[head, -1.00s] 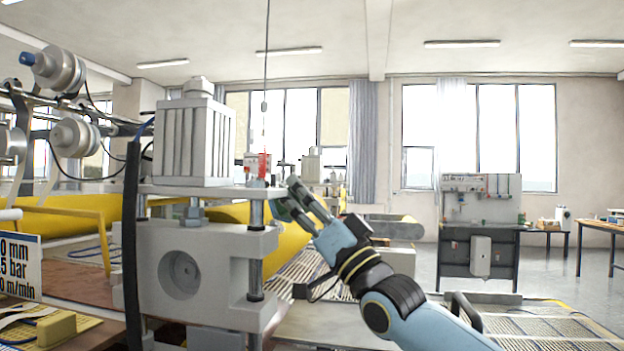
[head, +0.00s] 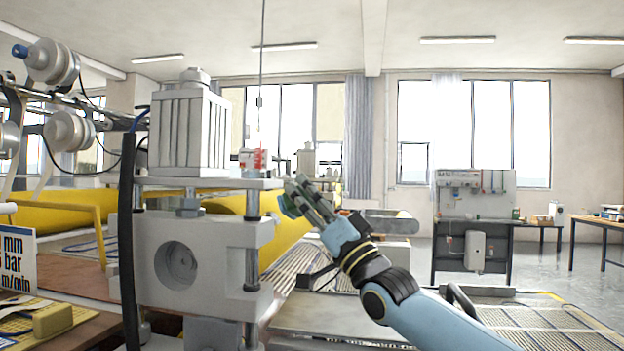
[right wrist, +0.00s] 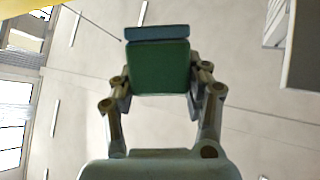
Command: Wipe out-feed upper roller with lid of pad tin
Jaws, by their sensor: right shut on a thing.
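My right gripper (head: 296,198) is shut on a small green piece with a blue strip along one edge, which I take for the lid of the pad tin (right wrist: 160,68). In the right wrist view, the green face sits between both fingers. In the head view, the lid (head: 286,207) is small and partly covered by the fingers, just right of the machine's front steel post. A yellow roller (head: 285,238) lies behind and below the gripper, partly hidden by the machine frame. I cannot tell whether the lid touches it. My left gripper is not in view.
The grey machine frame (head: 215,268) with its steel post (head: 252,240) stands close left of my gripper. A ribbed cylinder block (head: 188,130) rises above it. A slatted conveyor bed (head: 545,325) is at lower right.

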